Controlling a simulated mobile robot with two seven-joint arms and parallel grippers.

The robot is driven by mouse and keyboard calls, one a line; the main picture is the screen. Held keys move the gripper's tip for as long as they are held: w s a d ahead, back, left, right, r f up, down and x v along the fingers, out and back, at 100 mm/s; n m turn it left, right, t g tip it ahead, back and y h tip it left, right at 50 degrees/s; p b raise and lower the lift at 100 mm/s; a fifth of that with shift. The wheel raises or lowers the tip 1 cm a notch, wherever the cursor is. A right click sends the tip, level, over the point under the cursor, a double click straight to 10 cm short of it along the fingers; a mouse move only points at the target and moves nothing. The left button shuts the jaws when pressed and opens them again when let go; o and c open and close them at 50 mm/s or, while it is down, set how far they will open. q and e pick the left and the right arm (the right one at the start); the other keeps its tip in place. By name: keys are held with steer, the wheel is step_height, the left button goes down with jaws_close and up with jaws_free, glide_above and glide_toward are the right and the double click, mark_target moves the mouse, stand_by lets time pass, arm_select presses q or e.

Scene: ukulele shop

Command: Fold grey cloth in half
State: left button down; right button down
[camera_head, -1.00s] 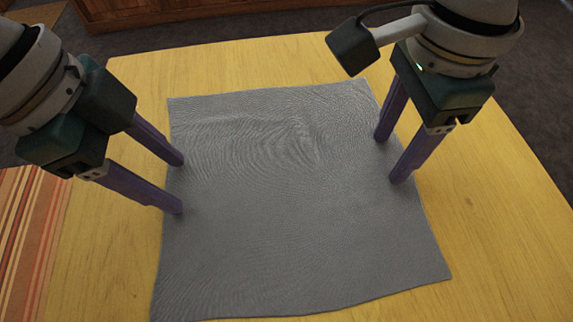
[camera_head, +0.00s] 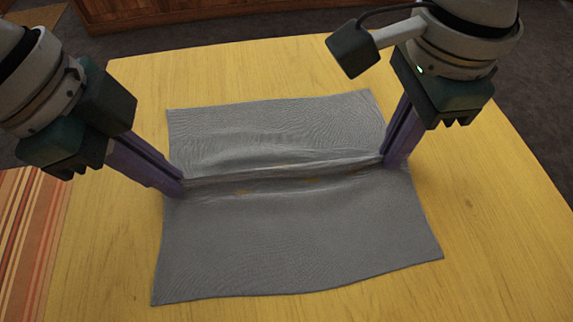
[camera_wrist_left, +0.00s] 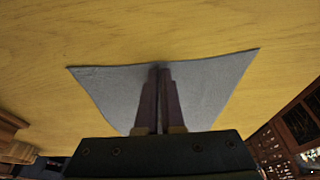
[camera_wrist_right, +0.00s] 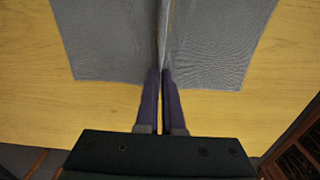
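The grey cloth (camera_head: 300,240) lies spread on the yellow wooden table, with a raised ridge running across its middle between my grippers. It also shows in the left wrist view (camera_wrist_left: 110,88) and the right wrist view (camera_wrist_right: 110,45). My left gripper (camera_head: 180,188) is shut on the cloth at its left edge; its fingers are together in the left wrist view (camera_wrist_left: 159,70). My right gripper (camera_head: 390,160) is shut on the cloth at its right edge; in the right wrist view (camera_wrist_right: 160,75) a pinched fold runs away from its fingertips.
The yellow table (camera_head: 490,240) is bare around the cloth. A striped orange rug (camera_head: 30,240) lies at the left beside the table. Wooden furniture (camera_head: 130,12) stands beyond the table at the back.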

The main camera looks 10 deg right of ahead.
stand_by(0.8)
